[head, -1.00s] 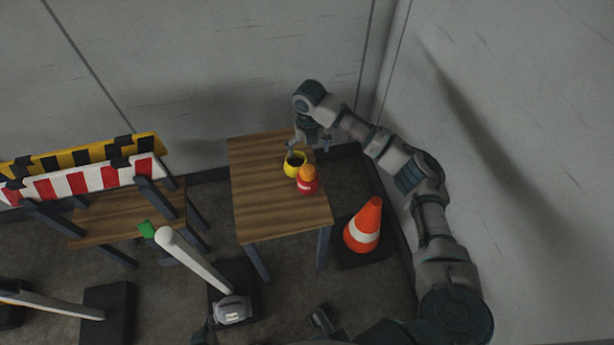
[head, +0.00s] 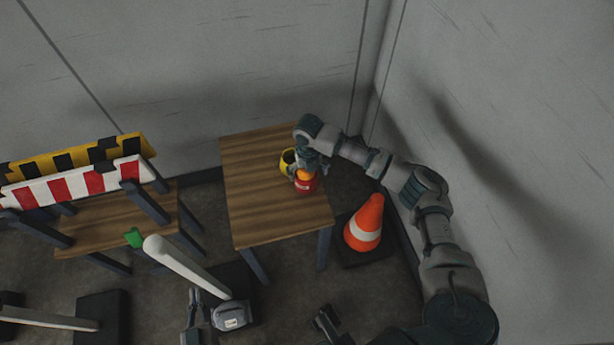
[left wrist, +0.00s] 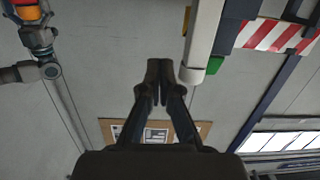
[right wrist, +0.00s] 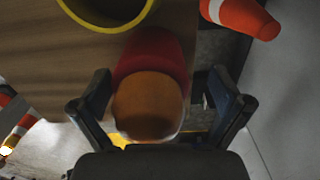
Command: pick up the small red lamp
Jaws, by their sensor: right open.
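The small red lamp (head: 307,187) stands on the wooden table (head: 265,215), with a red base and an orange dome. In the right wrist view the lamp (right wrist: 148,100) lies between the two spread fingers of my right gripper (right wrist: 158,92). The fingers are apart from each other, with a finger on either side of the dome. In the head view my right gripper (head: 306,168) is over the lamp and partly hides it. My left gripper shows in the left wrist view (left wrist: 160,82), fingertips together and empty, away from the table.
A yellow round thing with a dark opening (head: 286,162) stands close beside the lamp. An orange and white cone (head: 365,222) stands right of the table. A white post (head: 185,265) and striped barriers (head: 80,183) are at left. The table's front is clear.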

